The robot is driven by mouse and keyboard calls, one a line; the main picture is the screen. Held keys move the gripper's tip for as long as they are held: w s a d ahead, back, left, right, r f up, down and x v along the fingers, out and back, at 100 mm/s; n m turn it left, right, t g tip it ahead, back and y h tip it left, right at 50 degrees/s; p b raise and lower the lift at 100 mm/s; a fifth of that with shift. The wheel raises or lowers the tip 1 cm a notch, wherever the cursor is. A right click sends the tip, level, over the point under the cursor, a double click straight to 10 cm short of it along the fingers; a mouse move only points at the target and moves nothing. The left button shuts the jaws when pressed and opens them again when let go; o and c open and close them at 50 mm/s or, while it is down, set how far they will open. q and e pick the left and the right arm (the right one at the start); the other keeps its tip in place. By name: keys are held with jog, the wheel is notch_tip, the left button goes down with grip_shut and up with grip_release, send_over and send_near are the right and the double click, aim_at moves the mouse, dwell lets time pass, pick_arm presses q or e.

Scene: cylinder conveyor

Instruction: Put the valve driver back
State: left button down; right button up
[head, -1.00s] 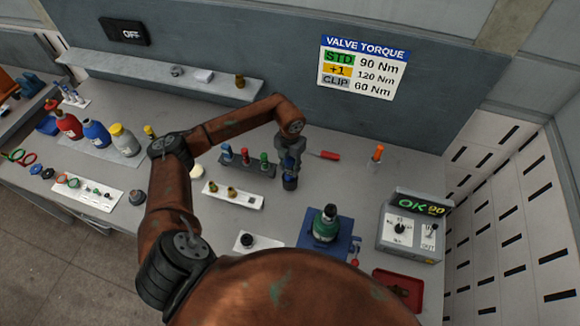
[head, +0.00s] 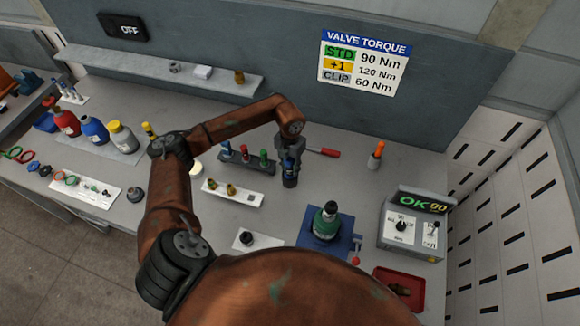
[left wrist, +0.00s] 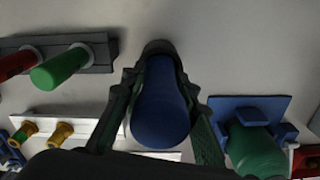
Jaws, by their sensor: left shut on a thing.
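My left gripper (head: 289,166) is shut on a blue-handled driver (left wrist: 160,105), which stands between its two fingers in the left wrist view. In the head view the driver (head: 289,180) is small and partly hidden by the gripper; I cannot tell whether its lower end touches the bench. The dark driver rack (head: 235,167) is just left of the gripper and holds blue, red and green handled tools. In the left wrist view the rack (left wrist: 98,55) is at upper left with a green handle (left wrist: 60,67). My right gripper is out of view.
A white tray with brass fittings (head: 240,195) lies in front of the rack. A blue fixture (head: 305,238) holds a green valve body (head: 325,222). A red-handled screwdriver (head: 325,152) lies behind the gripper. A control box (head: 412,235) reads OK.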

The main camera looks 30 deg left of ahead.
aim_at(289, 159)
pick_arm(q)
jog(key=c, duration=1.4)
grip_release()
jog(key=shift+c, duration=0.2)
notch_tip(289, 159, up, 6)
jog(key=p, duration=0.3)
jog(key=shift+s, duration=0.15)
